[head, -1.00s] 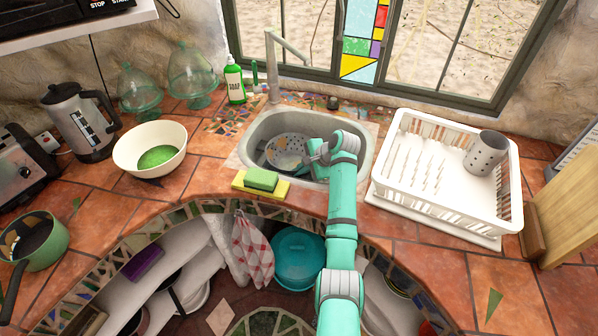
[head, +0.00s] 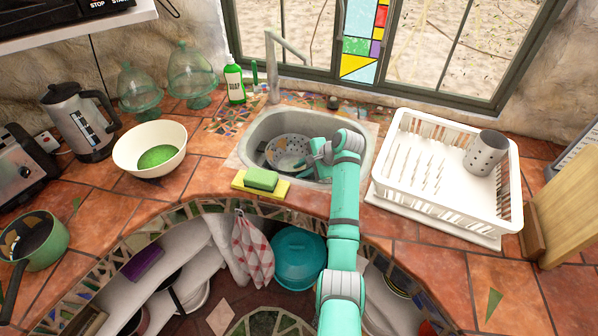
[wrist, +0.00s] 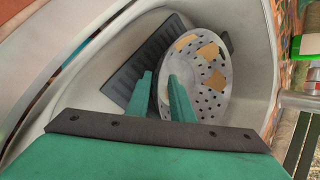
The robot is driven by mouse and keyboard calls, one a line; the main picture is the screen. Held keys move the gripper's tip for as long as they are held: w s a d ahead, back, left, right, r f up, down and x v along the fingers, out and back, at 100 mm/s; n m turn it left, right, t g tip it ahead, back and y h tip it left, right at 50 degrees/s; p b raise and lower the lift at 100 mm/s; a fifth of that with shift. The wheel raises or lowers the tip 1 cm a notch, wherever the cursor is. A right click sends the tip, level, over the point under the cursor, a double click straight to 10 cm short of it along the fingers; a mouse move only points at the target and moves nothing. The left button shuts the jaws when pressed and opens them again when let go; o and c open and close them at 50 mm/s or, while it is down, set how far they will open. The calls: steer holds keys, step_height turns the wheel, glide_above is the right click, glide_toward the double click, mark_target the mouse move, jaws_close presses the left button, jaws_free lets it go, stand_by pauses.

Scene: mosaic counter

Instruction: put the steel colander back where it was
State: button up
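The steel colander (head: 288,148) is a pale bowl full of holes, with tan patches on its inside. It is tilted inside the sink (head: 246,145). My gripper (head: 312,155) reaches into the sink at the colander's right side. In the wrist view, the colander (wrist: 209,78) has its near rim between the two fingers of my gripper (wrist: 160,78). The fingers are close together and look shut on that rim. I cannot tell whether the colander's underside touches the sink floor.
A dark ribbed mat (wrist: 125,85) lies in the sink. A sponge on a yellow cloth (head: 260,180) lies at the sink's front edge. A white dish rack (head: 400,190) stands to the right, a cream bowl (head: 135,150) to the left. The faucet (head: 285,48) rises behind.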

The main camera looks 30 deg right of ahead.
steer(key=v, duration=1)
steer(key=shift+s+d+r, duration=0.1)
steer(key=shift+s+r, duration=0.05)
steer(key=shift+r, duration=0.05)
